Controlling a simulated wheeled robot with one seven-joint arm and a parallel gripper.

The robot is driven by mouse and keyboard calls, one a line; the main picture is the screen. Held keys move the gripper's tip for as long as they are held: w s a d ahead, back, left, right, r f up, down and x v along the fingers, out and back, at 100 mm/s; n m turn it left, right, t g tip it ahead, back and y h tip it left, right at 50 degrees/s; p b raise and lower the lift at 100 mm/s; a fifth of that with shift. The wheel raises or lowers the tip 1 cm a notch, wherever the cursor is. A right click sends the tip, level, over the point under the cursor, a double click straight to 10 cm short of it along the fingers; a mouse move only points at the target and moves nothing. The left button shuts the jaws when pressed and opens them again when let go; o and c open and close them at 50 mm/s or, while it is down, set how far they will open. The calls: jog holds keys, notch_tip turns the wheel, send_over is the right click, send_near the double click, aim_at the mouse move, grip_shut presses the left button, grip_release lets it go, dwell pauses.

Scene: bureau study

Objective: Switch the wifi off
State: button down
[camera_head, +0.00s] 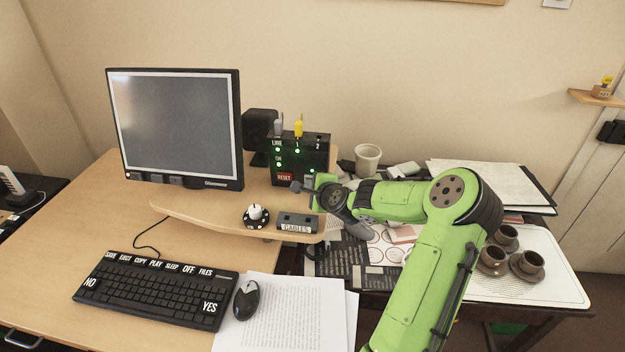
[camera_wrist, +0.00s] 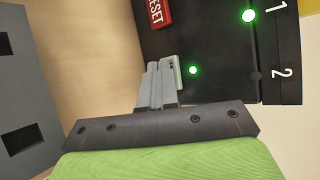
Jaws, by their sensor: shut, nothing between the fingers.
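A black box (camera_head: 316,150) with a red RESET button (camera_head: 284,177) and labels LINE, ON, 1 and 2 stands at the back of the desk, right of the monitor. Several green lights on it are lit. It also fills the upper right of the wrist view (camera_wrist: 222,50), with one green light (camera_wrist: 193,70) beside my fingertips. My gripper (camera_head: 297,187) is shut and empty, close in front of the box's lower front. In the wrist view its fingers (camera_wrist: 160,82) overlap a small light-grey part, possibly a switch; contact cannot be told. No wifi label is readable.
A CABLES holder (camera_head: 297,222) and a black-and-white knob (camera_head: 256,216) sit on the raised shelf (camera_head: 200,205) in front. Grey and yellow plugs (camera_head: 298,128) stand on the box top. Monitor (camera_head: 178,125), keyboard (camera_head: 155,288), white cup (camera_head: 367,159) and brown cups (camera_head: 526,264) are around.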

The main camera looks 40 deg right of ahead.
jog(key=shift+d+r, duration=0.25)
jog(key=shift+d, duration=0.2)
dwell(0.8)
jog(key=shift+a, duration=0.1)
jog(key=shift+a+f, duration=0.15)
jog(key=shift+f, duration=0.05)
jog(key=shift+a, duration=0.1)
jog(key=shift+s+a, duration=0.2)
jog(key=shift+a, duration=0.05)
jog(key=shift+s+a+f+p, duration=0.1)
jog(key=shift+s+a, duration=0.25)
jog(key=shift+a, duration=0.3)
jog(key=shift+s+a+r+p, duration=0.1)
jog(key=shift+s+a, duration=0.3)
jog(key=shift+a, duration=0.25)
jog(key=shift+s+a+f+p, duration=0.1)
jog(key=shift+s+a, duration=0.25)
jog(key=shift+a, duration=0.3)
